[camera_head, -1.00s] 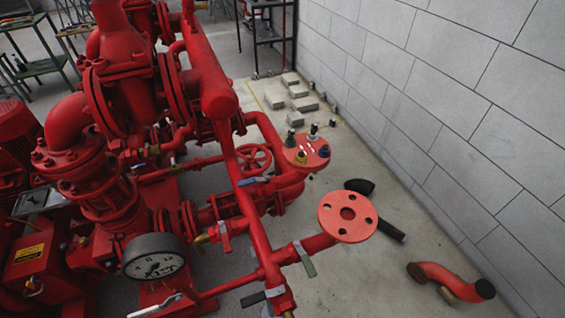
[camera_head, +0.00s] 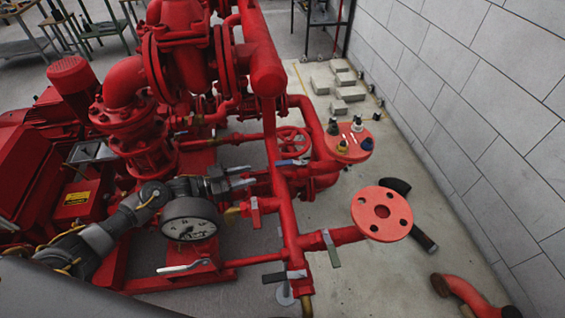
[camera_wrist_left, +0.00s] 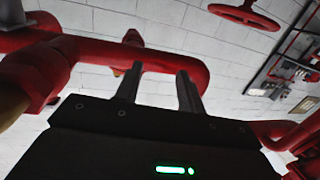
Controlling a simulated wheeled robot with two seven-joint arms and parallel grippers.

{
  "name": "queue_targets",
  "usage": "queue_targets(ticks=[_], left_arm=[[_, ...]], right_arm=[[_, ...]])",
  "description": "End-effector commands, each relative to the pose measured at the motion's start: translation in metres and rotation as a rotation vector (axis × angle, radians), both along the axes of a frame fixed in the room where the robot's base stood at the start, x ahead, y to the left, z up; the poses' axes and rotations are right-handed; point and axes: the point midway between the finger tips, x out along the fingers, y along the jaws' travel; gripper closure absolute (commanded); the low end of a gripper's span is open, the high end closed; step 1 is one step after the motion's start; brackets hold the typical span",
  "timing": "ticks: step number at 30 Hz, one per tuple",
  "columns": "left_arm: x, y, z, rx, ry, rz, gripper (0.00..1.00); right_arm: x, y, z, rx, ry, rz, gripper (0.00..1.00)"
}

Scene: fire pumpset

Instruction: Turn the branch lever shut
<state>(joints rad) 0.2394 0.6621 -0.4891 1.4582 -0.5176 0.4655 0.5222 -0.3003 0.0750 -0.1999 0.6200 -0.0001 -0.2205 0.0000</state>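A branch pipe with a round flange (camera_head: 382,213) carries a grey-green lever (camera_head: 331,248) that lies across the pipe. Other levers show nearby: a grey one on a small valve (camera_head: 255,214), a dark one (camera_head: 285,276) low on the riser, and a pale one (camera_head: 185,266) below the gauge. I cannot tell for sure which is the branch lever. My left gripper (camera_head: 243,177) is open and empty above and behind the gauge, left of the red riser. Its two fingers (camera_wrist_left: 157,88) stand apart in the left wrist view, with red pipe behind them. My right gripper is not in view.
The pressure gauge (camera_head: 190,219) is close beside my left wrist. A red handwheel (camera_head: 292,141) and a round plate with coloured knobs (camera_head: 348,142) are beyond the riser. A loose red elbow (camera_head: 467,294) and dark pipe (camera_head: 423,237) lie on the floor by the wall.

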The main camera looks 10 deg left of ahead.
Motion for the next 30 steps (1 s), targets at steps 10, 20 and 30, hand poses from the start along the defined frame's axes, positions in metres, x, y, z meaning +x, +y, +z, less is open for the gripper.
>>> queue_targets(ticks=[10, 20, 30], left_arm=[[-0.02, -0.017, 0.065, -0.049, -0.05, -0.194, 0.61], [-0.002, -0.058, 0.067, -0.051, -0.052, -0.19, 0.61], [0.019, -0.106, 0.065, -0.049, -0.051, -0.188, 0.61]], right_arm=[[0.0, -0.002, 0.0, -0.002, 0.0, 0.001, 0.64], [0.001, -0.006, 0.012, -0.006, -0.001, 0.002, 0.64], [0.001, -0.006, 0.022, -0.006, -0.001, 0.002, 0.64]])
